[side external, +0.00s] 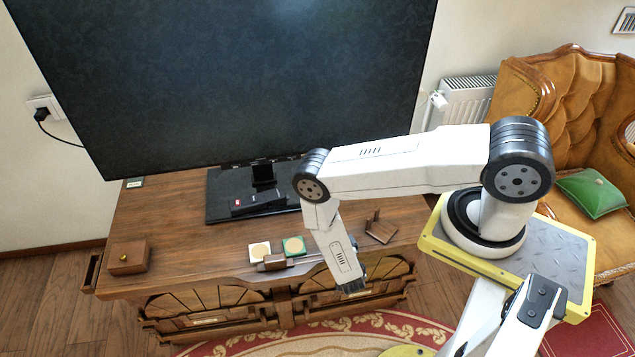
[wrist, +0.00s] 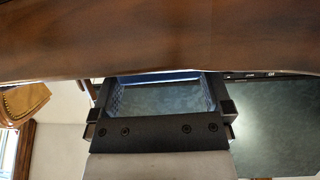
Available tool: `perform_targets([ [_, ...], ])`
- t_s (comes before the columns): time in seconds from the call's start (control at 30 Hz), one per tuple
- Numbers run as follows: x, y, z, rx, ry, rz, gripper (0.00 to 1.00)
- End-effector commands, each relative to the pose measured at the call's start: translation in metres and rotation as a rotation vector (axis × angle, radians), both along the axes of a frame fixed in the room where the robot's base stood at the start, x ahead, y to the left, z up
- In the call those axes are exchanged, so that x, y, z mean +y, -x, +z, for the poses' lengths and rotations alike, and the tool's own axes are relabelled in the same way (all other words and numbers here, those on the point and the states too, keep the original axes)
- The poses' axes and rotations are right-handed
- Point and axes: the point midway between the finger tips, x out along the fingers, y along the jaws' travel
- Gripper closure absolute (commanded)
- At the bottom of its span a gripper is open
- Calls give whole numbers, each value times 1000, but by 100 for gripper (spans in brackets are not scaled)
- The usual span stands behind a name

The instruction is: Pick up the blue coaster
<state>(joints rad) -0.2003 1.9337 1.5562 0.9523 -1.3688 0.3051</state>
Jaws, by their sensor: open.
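I cannot pick out a clearly blue coaster in either view. In the side external view, two square coasters lie side by side near the front edge of the wooden cabinet top: a white one (side external: 259,251) with a tan disc and a green one (side external: 294,246) with a pale disc. My gripper (side external: 351,287) hangs to the right of and lower in the picture than the coasters, by the cabinet's front edge. In the wrist view my gripper (wrist: 161,80) has its jaws apart, with the brown wood edge (wrist: 160,38) across their tips. I see nothing held.
A wooden-handled tool (side external: 275,263) lies at the front edge beside the coasters. A small wooden box (side external: 128,259) sits at left and a small wooden stand (side external: 381,230) at right. A large dark screen (side external: 230,80) stands behind. The cabinet top between box and coasters is clear.

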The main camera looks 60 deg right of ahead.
Motion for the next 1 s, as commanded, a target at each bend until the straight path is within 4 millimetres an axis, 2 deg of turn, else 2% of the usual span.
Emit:
perform_targets([
  [0.1, 0, 0, 0, 0, 0, 0, 0],
  [0.13, 0, 0, 0, 0, 0, 0, 6],
  [0.3, 0, 0, 0, 0, 0, 0, 60],
  [0.33, 0, 0, 0, 0, 0, 0, 67],
  [0.77, 0, 0, 4, -1, -1, 0, 67],
  [1.0, 0, -1, 18, -1, -1, 0, 67],
])
